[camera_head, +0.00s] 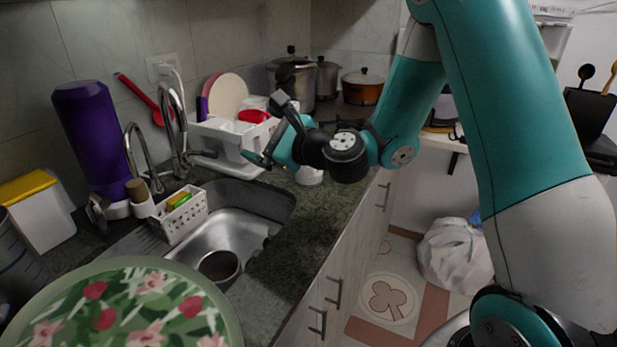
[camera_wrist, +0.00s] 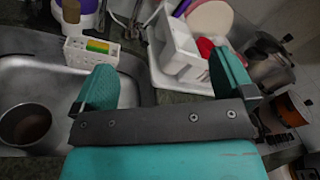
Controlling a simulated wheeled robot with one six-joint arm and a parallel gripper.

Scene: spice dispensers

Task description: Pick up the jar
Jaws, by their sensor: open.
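A small white rounded item (camera_head: 309,176) stands on the dark counter just below my wrist in the head view. It may be the jar, but its upper part is hidden by my arm, so I cannot tell for sure. I cannot make it out in the wrist view. My gripper (camera_head: 257,157) is above the counter, by the right end of the sink and in front of the dish rack. In the wrist view my gripper (camera_wrist: 165,84) has its two teal fingers wide apart, with nothing between them.
The white dish rack (camera_head: 228,139) holds plates and a red item. The sink (camera_head: 232,228) holds a dark pot (camera_head: 219,266). A white basket (camera_head: 183,214), a tall purple bottle (camera_head: 92,135) and curved faucets stand behind it. Steel pots (camera_head: 293,78) and an orange pot (camera_head: 362,88) are farther back.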

